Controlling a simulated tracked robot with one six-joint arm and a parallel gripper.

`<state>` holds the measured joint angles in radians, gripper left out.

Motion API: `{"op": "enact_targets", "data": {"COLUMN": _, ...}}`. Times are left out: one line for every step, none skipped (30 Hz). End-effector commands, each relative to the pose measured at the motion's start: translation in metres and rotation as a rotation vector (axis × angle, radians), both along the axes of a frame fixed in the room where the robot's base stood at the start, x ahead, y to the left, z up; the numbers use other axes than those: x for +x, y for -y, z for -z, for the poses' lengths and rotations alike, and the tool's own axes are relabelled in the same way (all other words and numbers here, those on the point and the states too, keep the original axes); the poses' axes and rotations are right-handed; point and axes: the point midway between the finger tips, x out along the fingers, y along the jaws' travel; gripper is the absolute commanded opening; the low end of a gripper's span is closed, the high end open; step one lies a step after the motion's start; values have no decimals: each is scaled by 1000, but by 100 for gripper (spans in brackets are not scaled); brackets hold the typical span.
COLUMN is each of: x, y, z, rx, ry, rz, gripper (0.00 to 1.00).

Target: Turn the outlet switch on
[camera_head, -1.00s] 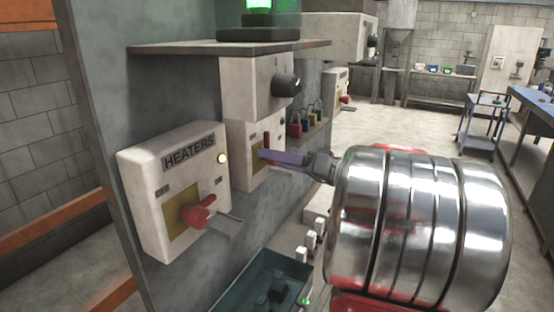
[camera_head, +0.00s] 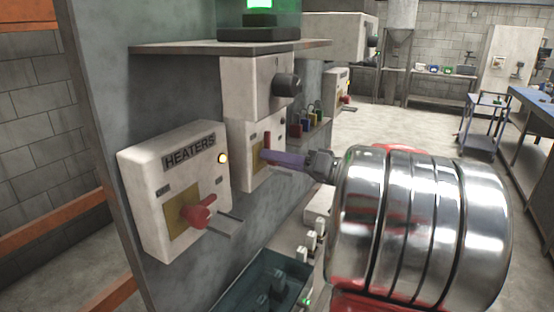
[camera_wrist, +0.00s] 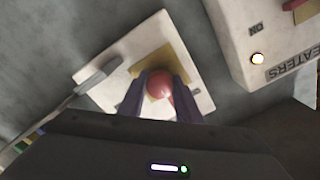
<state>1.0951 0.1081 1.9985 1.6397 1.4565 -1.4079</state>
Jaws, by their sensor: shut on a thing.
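The outlet switch box (camera_head: 245,152) is a white box with a yellow plate on the grey panel, behind the heaters box. Its red knob (camera_wrist: 159,85) shows between my two dark purple fingers in the wrist view. My gripper (camera_wrist: 160,92) is shut on the red knob, one finger on each side. In the head view my gripper (camera_head: 268,156) reaches the box from the right, and its fingers hide most of the knob. The silver arm body fills the right side of that view.
The heaters box (camera_head: 172,190) with a red handle (camera_head: 198,212) and a lit lamp stands nearer, to the left; it also shows in the wrist view (camera_wrist: 262,35). A black knob (camera_head: 286,86) sits above the outlet box. A shelf (camera_head: 230,47) juts out over it. An open teal bin (camera_head: 262,285) is below.

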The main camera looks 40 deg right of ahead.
Motion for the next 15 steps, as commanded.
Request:
{"op": "enact_targets", "data": {"x": 0, "y": 2, "z": 1, "rx": 14, "ry": -7, "rz": 5, "gripper": 8}}
{"op": "enact_targets", "data": {"x": 0, "y": 2, "z": 1, "rx": 22, "ry": -10, "rz": 5, "gripper": 8}}
{"op": "enact_targets", "data": {"x": 0, "y": 2, "z": 1, "rx": 38, "ry": -15, "rz": 5, "gripper": 8}}
{"op": "enact_targets", "data": {"x": 0, "y": 2, "z": 1, "rx": 50, "ry": -20, "rz": 5, "gripper": 8}}
{"op": "enact_targets", "data": {"x": 0, "y": 2, "z": 1, "rx": 64, "ry": -25, "rz": 5, "gripper": 8}}
{"op": "enact_targets", "data": {"x": 0, "y": 2, "z": 1, "rx": 84, "ry": -32, "rz": 5, "gripper": 8}}
{"op": "enact_targets", "data": {"x": 0, "y": 2, "z": 1, "rx": 102, "ry": -38, "rz": 5, "gripper": 8}}
{"op": "enact_targets", "data": {"x": 0, "y": 2, "z": 2, "rx": 119, "ry": -44, "rz": 5, "gripper": 8}}
{"op": "enact_targets", "data": {"x": 0, "y": 2, "z": 2, "rx": 145, "ry": -53, "rz": 6, "gripper": 8}}
{"op": "enact_targets", "data": {"x": 0, "y": 2, "z": 2, "rx": 166, "ry": -61, "rz": 6, "gripper": 8}}
{"op": "enact_targets", "data": {"x": 0, "y": 2, "z": 2, "rx": 188, "ry": -69, "rz": 6, "gripper": 8}}
{"op": "enact_targets", "data": {"x": 0, "y": 2, "z": 2, "rx": 218, "ry": -79, "rz": 6, "gripper": 8}}
{"op": "enact_targets", "data": {"x": 0, "y": 2, "z": 2, "rx": 242, "ry": -88, "rz": 6, "gripper": 8}}
{"op": "enact_targets", "data": {"x": 0, "y": 2, "z": 2, "rx": 266, "ry": -96, "rz": 6, "gripper": 8}}
{"op": "enact_targets", "data": {"x": 0, "y": 2, "z": 2, "rx": 300, "ry": -109, "rz": 6, "gripper": 8}}
